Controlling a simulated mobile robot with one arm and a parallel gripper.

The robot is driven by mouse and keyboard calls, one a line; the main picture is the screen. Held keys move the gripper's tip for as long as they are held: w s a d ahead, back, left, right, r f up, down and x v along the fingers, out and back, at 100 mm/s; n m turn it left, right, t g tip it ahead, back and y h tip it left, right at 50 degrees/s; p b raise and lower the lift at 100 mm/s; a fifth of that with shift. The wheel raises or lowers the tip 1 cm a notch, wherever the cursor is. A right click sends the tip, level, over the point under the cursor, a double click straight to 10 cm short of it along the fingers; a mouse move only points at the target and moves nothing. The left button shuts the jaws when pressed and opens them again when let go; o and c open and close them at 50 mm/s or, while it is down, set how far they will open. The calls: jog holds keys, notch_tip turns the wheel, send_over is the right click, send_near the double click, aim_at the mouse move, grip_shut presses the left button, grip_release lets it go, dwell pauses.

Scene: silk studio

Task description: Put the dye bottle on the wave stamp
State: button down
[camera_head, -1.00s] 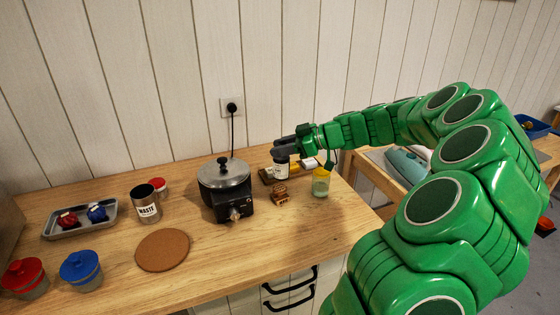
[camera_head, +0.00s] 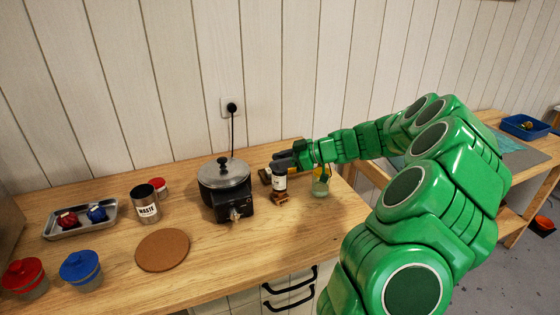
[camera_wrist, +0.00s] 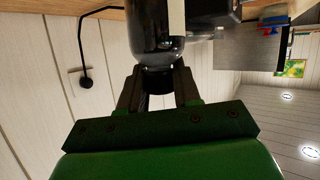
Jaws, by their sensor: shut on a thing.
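The dye bottle (camera_head: 279,183) is dark with a white label, upright in my gripper (camera_head: 284,163). My gripper is shut on its upper part; the dark bottle (camera_wrist: 155,42) also fills the space between the fingers (camera_wrist: 157,88) in the wrist view. A small brown wooden block (camera_head: 282,200), which looks like the wave stamp, shows just under the bottle in the head view. The bottle hides part of the block. I cannot tell whether the bottle's base touches it. The stamp is not clear in the wrist view.
A black cooker with a lidded pot (camera_head: 224,176) stands close on the left. A wooden piece (camera_head: 265,176) lies behind the bottle. The cork mat (camera_head: 162,250) is clear.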

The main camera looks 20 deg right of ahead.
jog(key=c, duration=0.8)
grip_release()
jog(key=shift+f, duration=0.1)
